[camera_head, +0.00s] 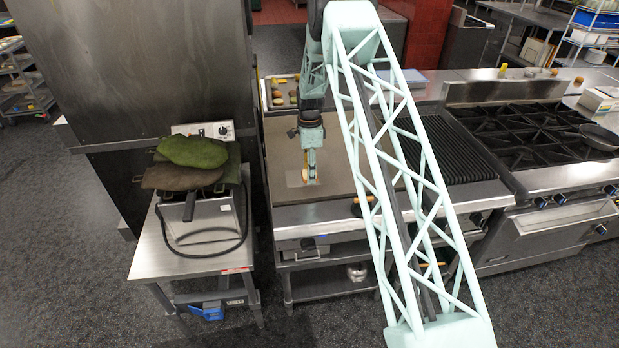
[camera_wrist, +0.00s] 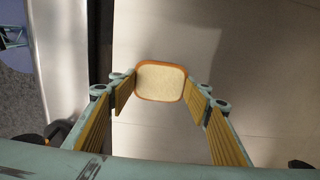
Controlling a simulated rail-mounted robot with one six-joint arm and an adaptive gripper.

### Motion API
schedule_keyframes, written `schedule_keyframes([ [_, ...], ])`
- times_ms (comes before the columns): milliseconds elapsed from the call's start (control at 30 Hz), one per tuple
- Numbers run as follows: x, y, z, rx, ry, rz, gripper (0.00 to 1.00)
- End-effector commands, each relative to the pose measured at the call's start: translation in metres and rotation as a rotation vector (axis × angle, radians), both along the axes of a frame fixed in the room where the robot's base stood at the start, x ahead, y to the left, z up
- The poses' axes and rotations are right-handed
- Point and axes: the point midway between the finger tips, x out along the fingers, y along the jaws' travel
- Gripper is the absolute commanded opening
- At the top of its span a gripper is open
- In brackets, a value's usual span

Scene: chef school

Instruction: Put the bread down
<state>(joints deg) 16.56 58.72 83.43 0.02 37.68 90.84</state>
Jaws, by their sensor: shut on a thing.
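In the wrist view, a slice of bread (camera_wrist: 160,82) with a pale face and brown crust sits between the two yellow-padded fingers of my gripper (camera_wrist: 157,92). The fingers are shut on its left and right edges. In the head view my gripper (camera_head: 309,170) points down over the flat griddle (camera_head: 325,150), left of the ribbed grill. The bread (camera_head: 308,177) shows only as a small pale patch at the fingertips. I cannot tell whether it touches the griddle surface or hangs just above it.
A ribbed grill (camera_head: 447,150) and a burner range (camera_head: 535,130) with a pan (camera_head: 598,137) stand right of the griddle. A tray with food (camera_head: 283,92) lies behind it. A fryer (camera_head: 200,215) with green and brown cloths stands to the left. Much of the griddle is bare.

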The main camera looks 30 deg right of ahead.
Motion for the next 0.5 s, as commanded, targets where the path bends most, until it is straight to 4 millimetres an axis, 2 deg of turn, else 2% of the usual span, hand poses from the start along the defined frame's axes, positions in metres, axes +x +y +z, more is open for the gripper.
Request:
schedule_keyframes([
  [300,-0.001,0.0,-0.025,0.0,0.001,0.0,0.38],
  [500,0.0,0.0,-0.03,0.0,0.0,0.0,0.38],
])
